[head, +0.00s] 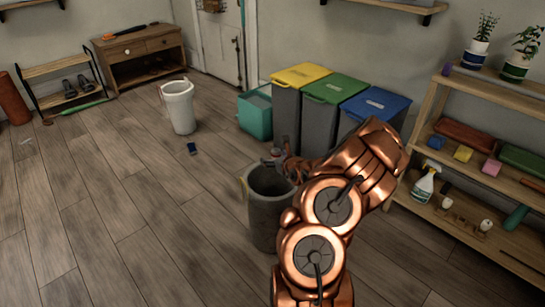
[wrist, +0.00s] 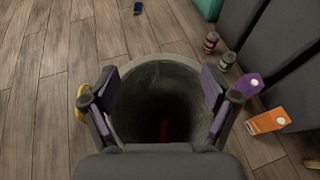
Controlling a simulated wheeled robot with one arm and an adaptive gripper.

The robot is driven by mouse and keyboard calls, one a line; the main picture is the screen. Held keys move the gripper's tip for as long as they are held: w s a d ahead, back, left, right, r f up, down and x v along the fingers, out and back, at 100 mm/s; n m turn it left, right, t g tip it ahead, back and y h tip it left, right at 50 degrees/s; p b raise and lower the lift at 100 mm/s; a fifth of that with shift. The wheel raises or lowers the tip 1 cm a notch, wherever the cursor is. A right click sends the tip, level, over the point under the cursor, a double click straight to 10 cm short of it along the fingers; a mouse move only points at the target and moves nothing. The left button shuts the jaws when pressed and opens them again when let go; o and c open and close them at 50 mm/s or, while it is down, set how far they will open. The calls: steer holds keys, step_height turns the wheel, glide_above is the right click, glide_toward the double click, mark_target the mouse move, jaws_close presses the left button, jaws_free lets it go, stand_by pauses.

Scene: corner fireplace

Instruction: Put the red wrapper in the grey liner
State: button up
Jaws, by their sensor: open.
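The grey liner (head: 263,225) is a round, open-topped bin on the floor, left of my arm in the head view. In the wrist view its rim and dark inside (wrist: 150,75) lie straight below my gripper. A small red thing, which looks like the red wrapper (wrist: 164,129), shows deep inside the liner, partly hidden by shadow and my gripper's body. My gripper (wrist: 160,80) is open and empty, its two fingers spread above the liner's mouth. In the head view my gripper (head: 284,164) is over the liner's far rim.
A purple carton (wrist: 247,85), an orange carton (wrist: 267,121) and small bottles (wrist: 210,42) stand or lie right of the liner. Lidded bins (head: 335,88) stand behind, a shelf (head: 425,125) at right. A white bucket (head: 179,108) stands farther left; floor at left is mostly clear.

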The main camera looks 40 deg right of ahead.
steer(key=v, duration=0.9)
steer(key=shift+s+r, duration=0.2)
steer(key=shift+s, duration=0.15)
